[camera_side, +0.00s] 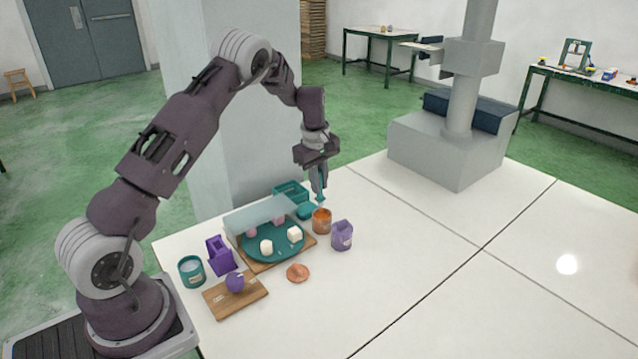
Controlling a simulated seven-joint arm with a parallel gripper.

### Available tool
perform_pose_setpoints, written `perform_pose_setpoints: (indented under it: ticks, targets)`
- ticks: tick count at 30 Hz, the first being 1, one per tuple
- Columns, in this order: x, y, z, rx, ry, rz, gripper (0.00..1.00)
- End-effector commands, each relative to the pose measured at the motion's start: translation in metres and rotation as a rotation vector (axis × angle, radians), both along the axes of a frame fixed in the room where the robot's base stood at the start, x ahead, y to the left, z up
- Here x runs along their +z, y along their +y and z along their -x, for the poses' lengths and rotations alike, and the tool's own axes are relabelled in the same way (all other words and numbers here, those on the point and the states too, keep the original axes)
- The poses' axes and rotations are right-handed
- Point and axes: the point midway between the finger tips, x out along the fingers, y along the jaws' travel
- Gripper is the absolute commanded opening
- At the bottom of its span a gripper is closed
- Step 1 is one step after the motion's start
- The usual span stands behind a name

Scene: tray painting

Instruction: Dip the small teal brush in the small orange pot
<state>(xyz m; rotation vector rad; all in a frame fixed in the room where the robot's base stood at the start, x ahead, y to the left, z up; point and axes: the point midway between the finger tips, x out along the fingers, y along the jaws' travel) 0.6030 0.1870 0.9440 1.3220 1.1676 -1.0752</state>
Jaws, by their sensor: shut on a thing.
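My gripper (317,178) points down at the back of the group of objects. It is shut on a small teal brush (321,197), which hangs roughly upright with its lower end just over the small orange pot (321,221). From this angle I cannot tell whether the brush tip is inside the pot's mouth or just above it. The orange pot stands upright on the white table, right of the teal round tray.
A purple container (342,235) stands close right of the pot. A teal box (291,191) is behind.

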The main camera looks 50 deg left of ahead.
Motion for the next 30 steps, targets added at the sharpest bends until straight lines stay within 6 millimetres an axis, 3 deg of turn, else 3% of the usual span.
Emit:
perform_pose_setpoints:
  ticks: [7, 18, 30]
  targets:
    - [0.004, 0.000, 0.000, 0.000, -0.002, -0.001, 0.00]
    - [0.043, 0.000, 0.000, 0.000, -0.001, 0.000, 0.00]
    - [0.045, 0.000, 0.000, 0.000, 0.000, 0.000, 0.00]
